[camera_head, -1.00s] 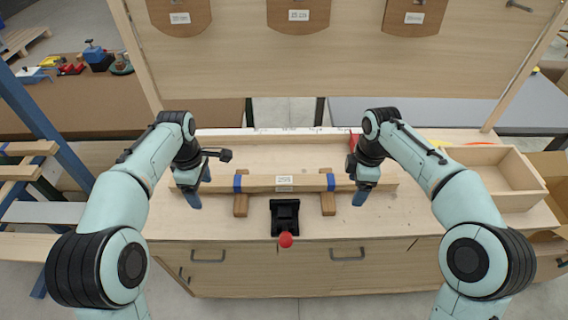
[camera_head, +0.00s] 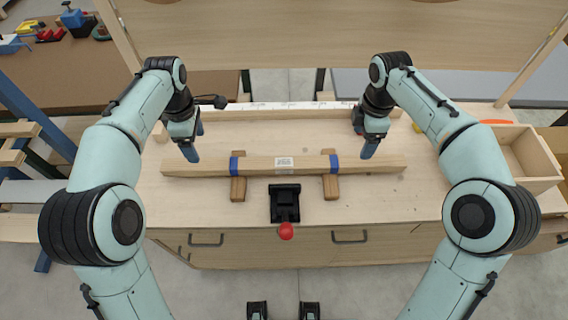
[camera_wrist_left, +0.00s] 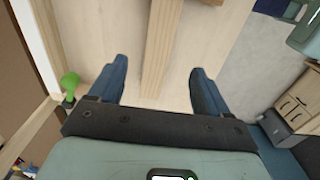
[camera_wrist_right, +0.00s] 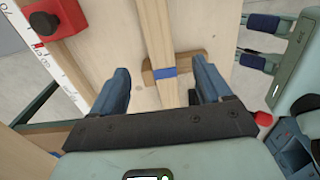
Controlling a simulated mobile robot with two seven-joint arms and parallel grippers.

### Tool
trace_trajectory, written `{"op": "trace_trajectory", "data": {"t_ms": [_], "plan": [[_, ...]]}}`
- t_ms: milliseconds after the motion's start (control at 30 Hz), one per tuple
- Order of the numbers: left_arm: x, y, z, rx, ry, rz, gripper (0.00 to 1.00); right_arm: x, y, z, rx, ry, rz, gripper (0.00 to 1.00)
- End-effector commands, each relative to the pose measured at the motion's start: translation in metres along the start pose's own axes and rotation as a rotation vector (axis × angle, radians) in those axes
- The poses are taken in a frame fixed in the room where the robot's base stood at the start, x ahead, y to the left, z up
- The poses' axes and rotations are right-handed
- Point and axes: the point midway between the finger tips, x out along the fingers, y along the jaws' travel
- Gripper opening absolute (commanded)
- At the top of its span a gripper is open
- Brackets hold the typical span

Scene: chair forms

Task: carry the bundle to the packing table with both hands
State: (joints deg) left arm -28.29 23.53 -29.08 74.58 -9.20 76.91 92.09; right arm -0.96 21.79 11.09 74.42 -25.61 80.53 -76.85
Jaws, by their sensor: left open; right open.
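The bundle (camera_head: 306,165) is a long pale wooden bundle with two blue bands and a white label. It lies level across two wooden blocks (camera_head: 238,189) on the workbench. My left gripper (camera_head: 195,143) is open near its left end, and my right gripper (camera_head: 368,148) is open near its right end. The left wrist view shows the bundle (camera_wrist_left: 161,45) running between spread fingers. The right wrist view shows the bundle (camera_wrist_right: 154,30) between spread fingers too, with a blue band close by. Contact is not visible. I cannot tell which surface is the packing table.
A black fixture with a red knob (camera_head: 286,231) stands at the bench front, between the blocks. An open wooden box (camera_head: 535,183) is at the right. A measuring strip (camera_head: 270,105) runs along the back. A brown table (camera_head: 60,85) and a grey table (camera_head: 450,88) stand behind.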

Motion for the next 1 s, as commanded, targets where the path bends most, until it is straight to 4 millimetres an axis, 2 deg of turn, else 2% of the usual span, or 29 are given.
{"op": "trace_trajectory", "data": {"t_ms": [33, 300, 500, 700, 967, 1000], "plan": [[0.011, -0.001, 0.0, 0.0, 0.001, -0.006, 0.78, 0.011, -0.001, 0.0, -0.001, -0.001, -0.005, 0.78], [0.064, -0.001, 0.0, 0.0, 0.001, -0.005, 0.78, 0.064, -0.001, 0.0, 0.0, -0.001, -0.005, 0.78], [0.091, 0.0, 0.0, 0.0, 0.0, -0.003, 0.78, 0.091, 0.0, 0.0, 0.0, 0.0, -0.002, 0.78], [0.101, 0.0, 0.0, 0.0, 0.0, -0.001, 0.78, 0.101, 0.0, 0.0, 0.0, 0.0, 0.0, 0.78], [0.102, 0.0, 0.0, 0.0, 0.0, 0.0, 0.78, 0.102, 0.0, 0.0, 0.0, 0.0, 0.0, 0.78], [0.102, 0.0, 0.0, 0.0, 0.0, 0.0, 0.71, 0.102, 0.0, 0.0, 0.0, 0.0, 0.0, 0.71]]}}
